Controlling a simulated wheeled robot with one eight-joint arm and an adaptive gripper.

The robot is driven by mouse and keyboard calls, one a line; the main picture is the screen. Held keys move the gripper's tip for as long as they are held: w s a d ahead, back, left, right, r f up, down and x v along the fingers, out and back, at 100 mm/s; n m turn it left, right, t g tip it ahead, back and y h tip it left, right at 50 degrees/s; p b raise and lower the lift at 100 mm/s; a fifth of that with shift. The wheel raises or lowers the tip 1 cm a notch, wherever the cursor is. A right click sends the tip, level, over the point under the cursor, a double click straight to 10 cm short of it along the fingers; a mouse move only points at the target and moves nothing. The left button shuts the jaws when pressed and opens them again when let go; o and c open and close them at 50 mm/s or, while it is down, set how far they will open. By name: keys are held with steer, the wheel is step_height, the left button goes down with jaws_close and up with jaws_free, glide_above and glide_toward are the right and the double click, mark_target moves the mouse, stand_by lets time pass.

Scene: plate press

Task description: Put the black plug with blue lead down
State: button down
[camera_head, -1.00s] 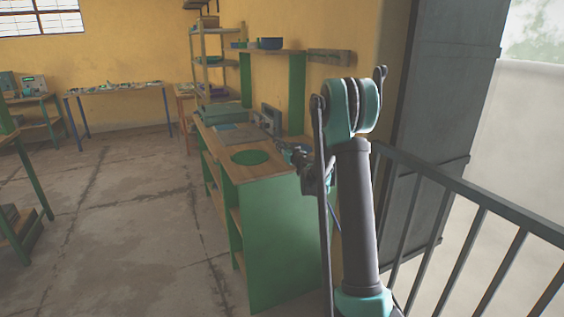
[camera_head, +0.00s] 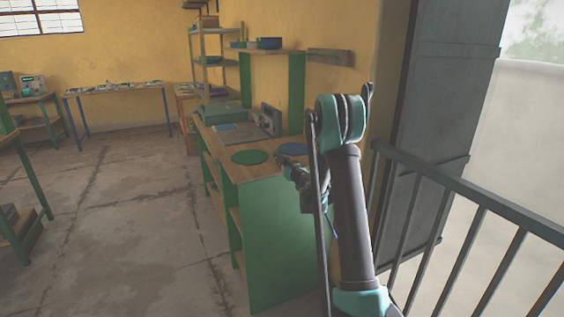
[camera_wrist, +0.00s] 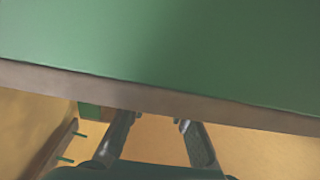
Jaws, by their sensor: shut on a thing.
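My gripper (camera_head: 290,171) is at the near right end of the green bench, small and dark in the head view. In the wrist view its two fingers (camera_wrist: 154,122) reach up to a brown wooden edge. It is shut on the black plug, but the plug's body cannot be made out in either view. A thin blue line (camera_head: 333,226), seemingly the lead, shows beside my arm. A green round mat (camera_head: 250,157) and a blue round mat (camera_head: 292,149) lie on the bench top, just beyond my gripper.
The bench (camera_head: 280,240) has a green end panel and a wooden top. A grey-green box (camera_head: 222,113) and a grey upright device (camera_head: 270,120) stand farther back on it. A metal railing (camera_head: 470,195) runs along the right. The floor left of the bench is clear.

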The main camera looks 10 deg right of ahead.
steer(key=c, duration=1.4)
jaws_free()
steer(key=shift+o, duration=0.2)
